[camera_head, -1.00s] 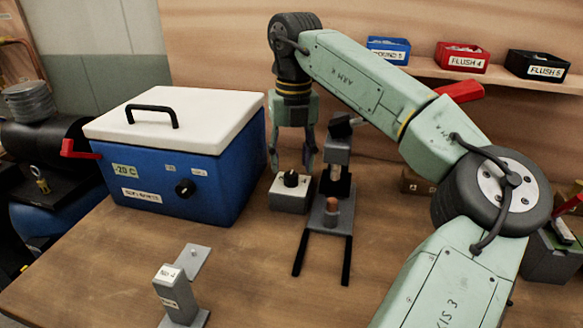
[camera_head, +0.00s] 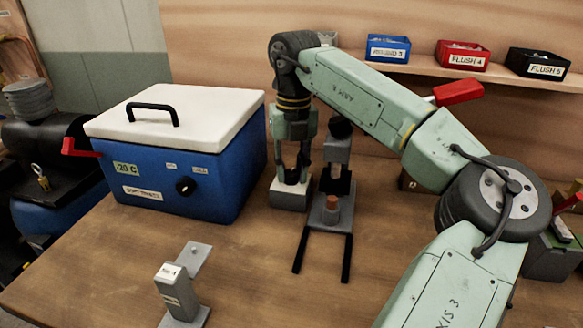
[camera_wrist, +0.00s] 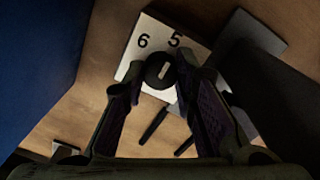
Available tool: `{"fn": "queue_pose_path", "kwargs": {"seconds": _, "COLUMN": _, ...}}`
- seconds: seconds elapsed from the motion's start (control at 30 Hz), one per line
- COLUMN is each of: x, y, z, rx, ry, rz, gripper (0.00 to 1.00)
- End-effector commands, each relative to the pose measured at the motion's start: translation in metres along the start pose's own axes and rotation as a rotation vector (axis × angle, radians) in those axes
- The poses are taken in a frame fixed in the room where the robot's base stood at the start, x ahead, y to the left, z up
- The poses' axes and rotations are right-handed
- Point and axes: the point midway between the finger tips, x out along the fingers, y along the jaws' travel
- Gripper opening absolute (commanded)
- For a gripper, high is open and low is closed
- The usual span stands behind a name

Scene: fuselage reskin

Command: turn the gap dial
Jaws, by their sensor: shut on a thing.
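The gap dial is a black round knob (camera_wrist: 160,72) with a pale pointer mark. It sits on a small grey-white box (camera_head: 290,200), whose top (camera_wrist: 140,62) shows the numbers 6 and 5 in the wrist view. My gripper (camera_head: 292,176) points down over the box and is shut on the knob, with one finger on each side of it. The wrist view shows both fingertips (camera_wrist: 159,68) at the knob. The fingers partly hide the knob in the head view, and any other numbers are not visible.
A grey stand with black prongs (camera_head: 331,210) stands close to the right of the dial box. A blue cooler with a white lid (camera_head: 190,115) stands close on the left. A grey block (camera_head: 177,290) is at the front. Labelled bins (camera_head: 462,58) sit on the back shelf.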

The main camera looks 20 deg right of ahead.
Motion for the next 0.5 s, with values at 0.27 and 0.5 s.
{"fn": "queue_pose_path", "kwargs": {"seconds": 0.27, "x": -0.0002, "y": 0.0000, "z": 0.0000, "rx": 0.000, "ry": 0.000, "rz": 0.000, "gripper": 0.00}}
{"fn": "queue_pose_path", "kwargs": {"seconds": 0.5, "x": -0.0004, "y": -0.0001, "z": 0.0001, "rx": -0.012, "ry": 0.000, "rz": 0.000, "gripper": 0.00}}
